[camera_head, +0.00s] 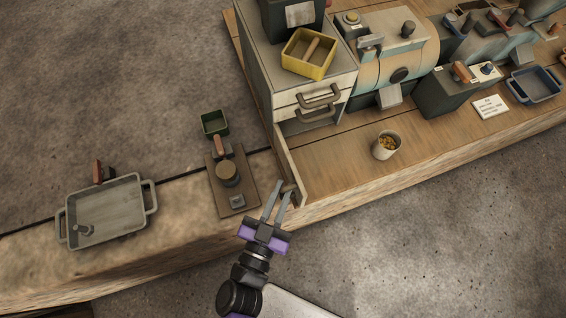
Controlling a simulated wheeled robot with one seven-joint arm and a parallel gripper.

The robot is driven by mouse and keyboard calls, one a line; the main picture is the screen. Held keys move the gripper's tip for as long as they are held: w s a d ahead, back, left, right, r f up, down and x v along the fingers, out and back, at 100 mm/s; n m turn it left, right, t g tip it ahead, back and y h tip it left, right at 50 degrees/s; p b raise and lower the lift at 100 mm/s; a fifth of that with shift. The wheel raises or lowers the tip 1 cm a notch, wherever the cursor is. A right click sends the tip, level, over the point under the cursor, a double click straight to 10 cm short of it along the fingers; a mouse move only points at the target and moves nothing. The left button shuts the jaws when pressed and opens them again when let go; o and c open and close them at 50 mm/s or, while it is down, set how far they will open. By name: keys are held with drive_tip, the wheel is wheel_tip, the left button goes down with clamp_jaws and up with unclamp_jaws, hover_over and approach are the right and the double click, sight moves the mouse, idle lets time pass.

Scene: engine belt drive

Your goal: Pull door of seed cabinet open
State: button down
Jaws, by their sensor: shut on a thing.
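The seed cabinet (261,68) is a pale box at the top middle, with two drawer fronts with dark handles (318,97). Its lower door (289,167) is swung out from the left side, so I see it nearly edge-on, and the space below the drawers is open. My gripper (281,189) reaches up from below to the outer end of the door, at the front edge of the bench. Its fingers are shut on the dark door handle (290,190), which is partly hidden by them.
A white cup (385,145) with yellowish contents stands right of the door on the wooden bench (350,172). Left of the door is a board (235,198) with a knob and lever. A grey tray (106,236) lies further left. A yellow bin (294,66) sits on the cabinet.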

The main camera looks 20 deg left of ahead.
drive_tip(key=shift+r, duration=0.15)
drive_tip(key=c, duration=1.5)
unclamp_jaws()
drive_tip(key=shift+o, duration=0.2)
drive_tip(key=shift+s, duration=0.3)
drive_tip(key=s+b, duration=0.1)
drive_tip(key=s, duration=0.6)
drive_tip(key=shift+d, duration=0.3)
